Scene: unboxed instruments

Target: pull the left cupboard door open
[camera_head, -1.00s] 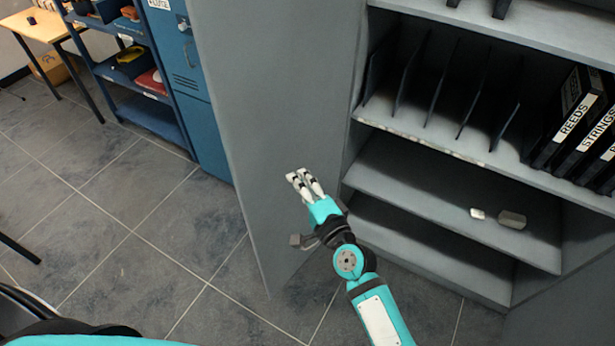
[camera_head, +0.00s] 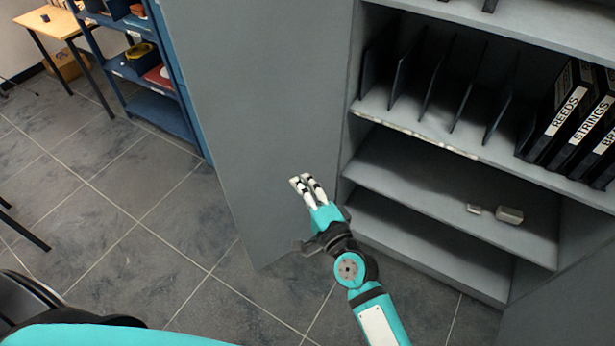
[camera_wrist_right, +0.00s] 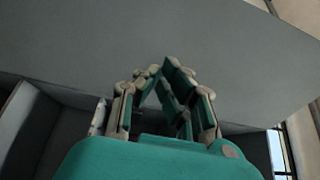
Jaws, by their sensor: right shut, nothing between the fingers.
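The left cupboard door (camera_head: 265,110) is a tall grey panel standing open, swung out to the left of the cupboard, with its inner face toward me. In the right wrist view the grey panel (camera_wrist_right: 190,40) fills the upper part. My right gripper (camera_head: 307,181) is shut and empty, with its pale fingertips in front of the door's inner face. The fingers also show in the right wrist view (camera_wrist_right: 161,72), pointing at the panel. I cannot tell whether they touch it. The door's handle is not visible. My left gripper is out of view.
The open grey cupboard (camera_head: 440,211) has shelves with dark dividers, labelled black binders (camera_head: 567,112) and two small pale blocks (camera_head: 509,215). A blue shelf unit (camera_head: 160,113) stands behind the door.

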